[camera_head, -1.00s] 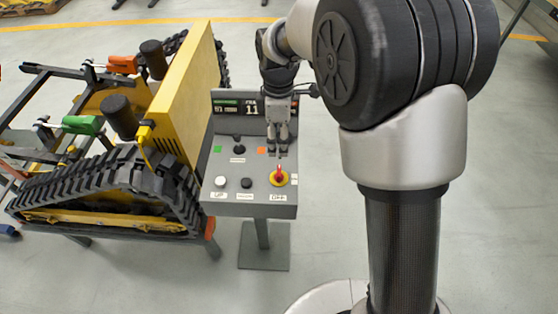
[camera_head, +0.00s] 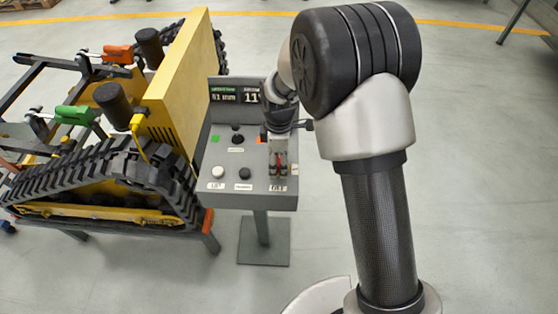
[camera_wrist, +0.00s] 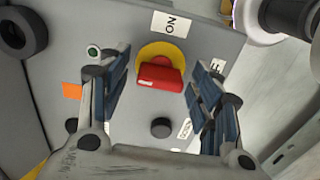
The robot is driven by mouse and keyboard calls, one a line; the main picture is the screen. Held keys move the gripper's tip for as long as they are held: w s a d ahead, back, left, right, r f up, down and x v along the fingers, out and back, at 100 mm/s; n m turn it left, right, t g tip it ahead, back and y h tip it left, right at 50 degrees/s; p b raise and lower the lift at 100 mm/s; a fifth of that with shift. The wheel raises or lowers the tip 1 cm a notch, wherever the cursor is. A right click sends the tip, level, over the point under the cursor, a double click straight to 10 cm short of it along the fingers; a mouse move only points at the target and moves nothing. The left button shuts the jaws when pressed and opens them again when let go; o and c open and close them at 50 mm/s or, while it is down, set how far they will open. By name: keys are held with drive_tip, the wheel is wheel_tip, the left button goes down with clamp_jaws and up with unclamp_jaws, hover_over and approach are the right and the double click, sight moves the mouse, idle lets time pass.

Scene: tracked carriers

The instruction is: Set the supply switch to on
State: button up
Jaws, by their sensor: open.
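The supply switch is a red handle (camera_wrist: 160,76) on a round yellow plate (camera_wrist: 163,55), seen in the wrist view. The handle lies across the picture there, with an ON label (camera_wrist: 172,24) above and a partly hidden label, probably OFF, (camera_wrist: 217,66) to the right. My gripper (camera_wrist: 160,82) is open, with one finger on each side of the handle and gaps showing between. In the head view my gripper (camera_head: 278,172) is over the right front of the grey console (camera_head: 222,199), hiding most of the switch.
A white button (camera_head: 218,172) and a black button (camera_head: 245,173) sit left of my gripper. A black knob (camera_head: 237,139) is farther back, below a display (camera_head: 223,97). A yellow tracked carrier (camera_head: 180,85) stands close on the left. The floor at right is clear.

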drive_tip(key=shift+c, duration=0.5)
drive_tip(key=c, duration=1)
drive_tip(key=shift+o, duration=0.2)
